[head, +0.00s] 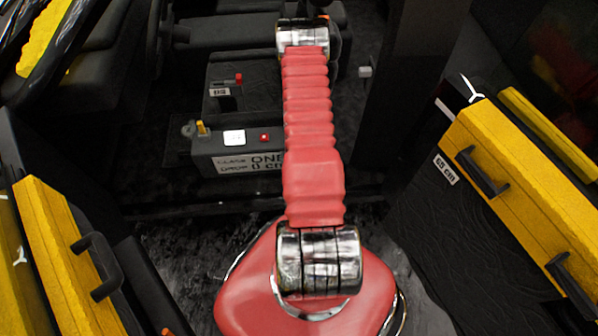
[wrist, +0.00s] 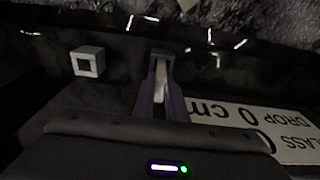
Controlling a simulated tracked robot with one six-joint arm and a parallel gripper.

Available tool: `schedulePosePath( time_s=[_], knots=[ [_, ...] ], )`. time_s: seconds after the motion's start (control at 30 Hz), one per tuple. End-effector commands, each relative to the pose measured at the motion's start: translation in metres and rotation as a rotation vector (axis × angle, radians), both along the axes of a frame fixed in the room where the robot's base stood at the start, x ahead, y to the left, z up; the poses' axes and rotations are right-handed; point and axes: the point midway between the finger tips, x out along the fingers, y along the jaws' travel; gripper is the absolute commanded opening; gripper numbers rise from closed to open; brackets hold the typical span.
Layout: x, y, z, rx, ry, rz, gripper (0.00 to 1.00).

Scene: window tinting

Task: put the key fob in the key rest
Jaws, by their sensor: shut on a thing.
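My gripper (wrist: 160,92) shows in the wrist view with two purple fingers shut on a narrow pale piece with a dark end, which I take to be the key fob (wrist: 161,74). Its far side and shape are hard to make out. A small grey block with a square opening, likely the key rest (wrist: 88,62), is to the left of the fingers and apart from them. It also shows in the head view (head: 365,71), just right of my red arm. In the head view my gripper and the held piece are hidden by the arm.
A dark console (head: 232,143) with a yellow lever, white and red buttons and a GLASS DROP label stands left of my arm. Behind it is a smaller box (head: 222,90) with a red knob. Yellow door panels (head: 525,175) (head: 65,250) flank both sides. A dark pillar rises right of the block.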

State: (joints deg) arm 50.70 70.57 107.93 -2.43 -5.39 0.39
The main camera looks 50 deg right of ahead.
Motion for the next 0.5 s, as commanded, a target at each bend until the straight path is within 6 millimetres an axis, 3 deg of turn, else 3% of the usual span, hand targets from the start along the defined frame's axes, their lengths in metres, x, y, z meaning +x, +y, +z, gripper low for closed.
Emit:
schedulePosePath(
  time_s=[0.07, 0.1, 0.33, 0.5],
  knots=[
    [0.0000, 0.0002, -0.0018, 0.000, 0.000, 0.000, 0.00],
    [0.0001, 0.0001, -0.0016, 0.000, 0.000, 0.000, 0.14],
    [0.0001, 0.0002, -0.0015, 0.000, 0.000, 0.001, 0.30],
    [0.0001, 0.0002, -0.0015, 0.000, 0.000, 0.001, 0.30]
  ],
)
